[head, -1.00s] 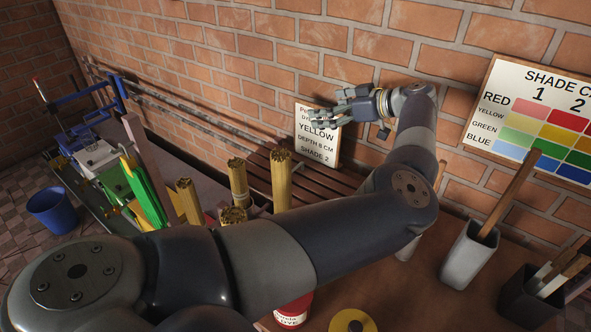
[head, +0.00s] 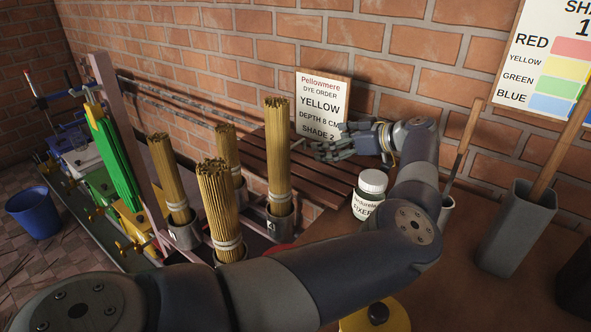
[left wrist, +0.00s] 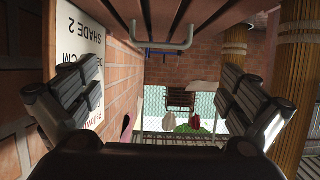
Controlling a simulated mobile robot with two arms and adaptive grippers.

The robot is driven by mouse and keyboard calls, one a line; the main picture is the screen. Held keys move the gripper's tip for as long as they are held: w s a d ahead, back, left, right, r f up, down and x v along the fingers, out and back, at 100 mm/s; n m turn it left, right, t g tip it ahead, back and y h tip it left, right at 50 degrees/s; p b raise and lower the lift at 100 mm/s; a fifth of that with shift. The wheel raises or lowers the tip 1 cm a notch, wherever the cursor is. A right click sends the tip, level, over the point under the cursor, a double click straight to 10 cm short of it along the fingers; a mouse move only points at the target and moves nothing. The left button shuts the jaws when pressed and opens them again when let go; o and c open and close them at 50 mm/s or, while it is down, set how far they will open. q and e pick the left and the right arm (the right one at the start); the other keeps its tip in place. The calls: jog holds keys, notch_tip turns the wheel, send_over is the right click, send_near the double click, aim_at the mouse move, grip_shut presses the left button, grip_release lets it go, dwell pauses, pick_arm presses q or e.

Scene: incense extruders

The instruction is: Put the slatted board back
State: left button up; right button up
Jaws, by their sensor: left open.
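The slatted board (head: 268,168), with dark brown parallel slats, lies along the brick wall behind the wooden bundles. Its right part is partly hidden by my left gripper and arm. My left gripper (head: 322,146) is open and empty over the board, in front of the order card's lower right corner. In the left wrist view, the open fingers (left wrist: 160,98) stand wide apart with nothing between them. That view looks upside down. Dark slats (left wrist: 215,12) cross its top, with a grey bar below them. My right gripper is not in view.
The dye order card (head: 323,103) stands against the wall behind the board. Several tied stick bundles (head: 219,205) stand in grey cups to its left. A fixer jar (head: 369,194) stands close to my left forearm. A grey holder (head: 507,232) stands at right.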

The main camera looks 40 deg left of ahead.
aim_at(296, 145)
pick_arm(q)
jog(key=x, duration=0.6)
jog(key=shift+a+f+b, duration=0.1)
jog(key=shift+f+b, duration=0.2)
jog(key=shift+b, duration=0.05)
jog(key=x, duration=0.4)
jog(key=shift+s+a+f+b, duration=0.1)
jog(key=shift+a+f+b, duration=0.1)
jog(key=shift+a+b, duration=0.15)
jog(key=shift+d, duration=0.15)
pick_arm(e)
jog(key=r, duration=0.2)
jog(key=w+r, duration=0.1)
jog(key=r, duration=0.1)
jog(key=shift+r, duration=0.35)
pick_arm(q)
jog(key=shift+d+r, duration=0.1)
jog(key=c, duration=2.1)
grip_shut()
jog(key=shift+s, duration=0.1)
jog(key=shift+s+f, duration=0.1)
jog(key=shift+f, duration=0.15)
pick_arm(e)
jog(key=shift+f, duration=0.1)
pick_arm(q)
jog(key=shift+r, duration=0.2)
